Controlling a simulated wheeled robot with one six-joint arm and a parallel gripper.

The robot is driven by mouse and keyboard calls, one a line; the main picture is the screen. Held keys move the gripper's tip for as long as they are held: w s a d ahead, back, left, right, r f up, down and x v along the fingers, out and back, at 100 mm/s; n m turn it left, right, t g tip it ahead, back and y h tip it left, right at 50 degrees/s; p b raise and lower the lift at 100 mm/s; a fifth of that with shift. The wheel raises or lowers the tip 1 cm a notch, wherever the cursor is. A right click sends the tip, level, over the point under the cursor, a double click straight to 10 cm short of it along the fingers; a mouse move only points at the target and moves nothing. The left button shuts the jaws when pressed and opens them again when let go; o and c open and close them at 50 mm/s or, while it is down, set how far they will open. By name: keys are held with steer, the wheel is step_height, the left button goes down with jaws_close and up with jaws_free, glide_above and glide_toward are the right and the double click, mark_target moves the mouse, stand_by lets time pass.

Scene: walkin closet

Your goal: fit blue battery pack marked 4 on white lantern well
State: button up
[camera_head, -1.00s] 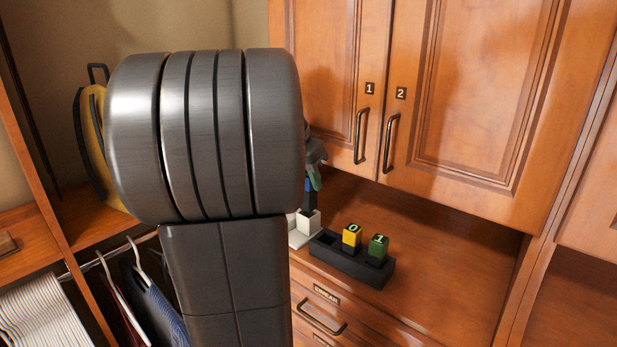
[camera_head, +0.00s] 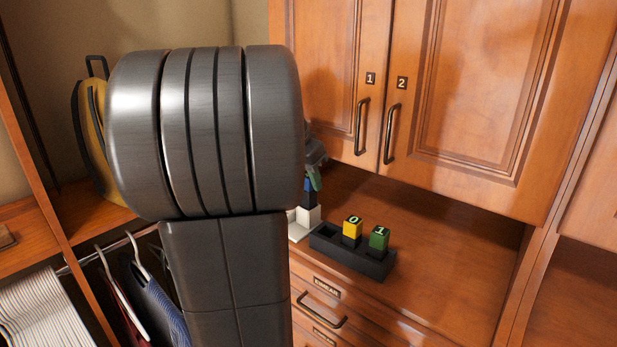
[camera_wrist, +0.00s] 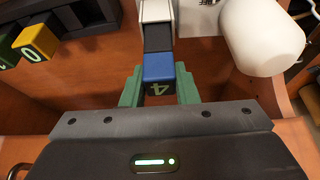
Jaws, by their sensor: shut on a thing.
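The blue battery pack marked 4 (camera_wrist: 159,71) is between the green fingers of my gripper (camera_wrist: 160,88), which is shut on it. Its dark lower part (camera_wrist: 158,38) points toward the white lantern well (camera_wrist: 156,10). In the head view the pack (camera_head: 310,185) is upright, with its dark part at the white well (camera_head: 308,214). I cannot tell whether it is above the well or partly inside. My gripper (camera_head: 314,178) is mostly hidden there behind my arm. A rounded white body (camera_wrist: 262,36), perhaps part of the lantern, is right of the pack in the wrist view.
A black rack (camera_head: 350,259) beside the well holds a yellow block marked 0 (camera_head: 352,231) and a green block marked 1 (camera_head: 379,239). Cabinet doors (camera_head: 465,100) hang above; drawers are below. The shelf is clear right of the rack.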

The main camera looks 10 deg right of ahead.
mark_target(308, 191)
steer(key=shift+f, duration=0.25)
steer(key=shift+f+b, duration=0.7)
steer(key=shift+f, duration=0.15)
stand_by(0.5)
steer(key=shift+f+b, duration=0.65)
steer(key=shift+f, duration=0.1)
steer(key=o, duration=1.1)
steer(key=v, duration=1.4)
steer(key=shift+w+d, duration=0.1)
